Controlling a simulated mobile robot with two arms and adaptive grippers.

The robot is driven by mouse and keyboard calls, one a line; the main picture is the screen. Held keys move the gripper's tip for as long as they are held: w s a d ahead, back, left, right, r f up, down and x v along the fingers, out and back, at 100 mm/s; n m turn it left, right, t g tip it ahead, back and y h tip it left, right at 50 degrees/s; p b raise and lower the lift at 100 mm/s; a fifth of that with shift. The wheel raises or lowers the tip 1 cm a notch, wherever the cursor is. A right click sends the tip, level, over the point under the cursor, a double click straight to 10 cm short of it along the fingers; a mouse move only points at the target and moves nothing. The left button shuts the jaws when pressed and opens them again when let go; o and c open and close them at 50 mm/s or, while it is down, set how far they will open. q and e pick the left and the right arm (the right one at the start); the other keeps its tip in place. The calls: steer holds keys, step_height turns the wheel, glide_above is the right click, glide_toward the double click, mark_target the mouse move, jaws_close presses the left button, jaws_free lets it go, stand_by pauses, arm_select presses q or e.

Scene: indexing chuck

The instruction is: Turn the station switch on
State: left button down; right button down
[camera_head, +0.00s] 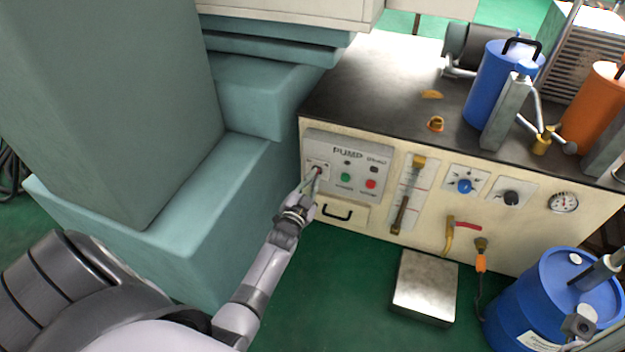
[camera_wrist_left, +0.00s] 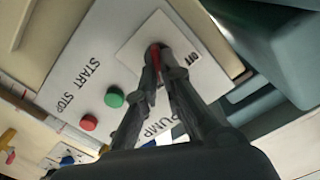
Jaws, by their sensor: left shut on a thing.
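The station switch (camera_wrist_left: 155,58) is a small red lever on a white plate of the PUMP panel (camera_head: 376,163). An OFF label (camera_wrist_left: 195,57) shows beside it in the wrist view. My left gripper (camera_head: 314,182) reaches the left end of the panel. In the wrist view, its two dark fingers (camera_wrist_left: 161,66) are shut on the red lever, with their tips partly hiding it. My right gripper is not in view.
The green button (camera_wrist_left: 114,97) and red button (camera_wrist_left: 88,122) lie close to my fingers. A drawer handle (camera_head: 337,213) is just below. A teal machine base (camera_head: 230,190) stands close on the left. A metal box (camera_head: 425,287) and blue drum (camera_head: 530,300) are on the floor to the right.

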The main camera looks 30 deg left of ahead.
arm_select(q)
steer(key=shift+f, duration=0.1)
steer(key=c, duration=1.7)
jaws_free()
steer(key=shift+s, duration=0.1)
steer(key=v, duration=1.2)
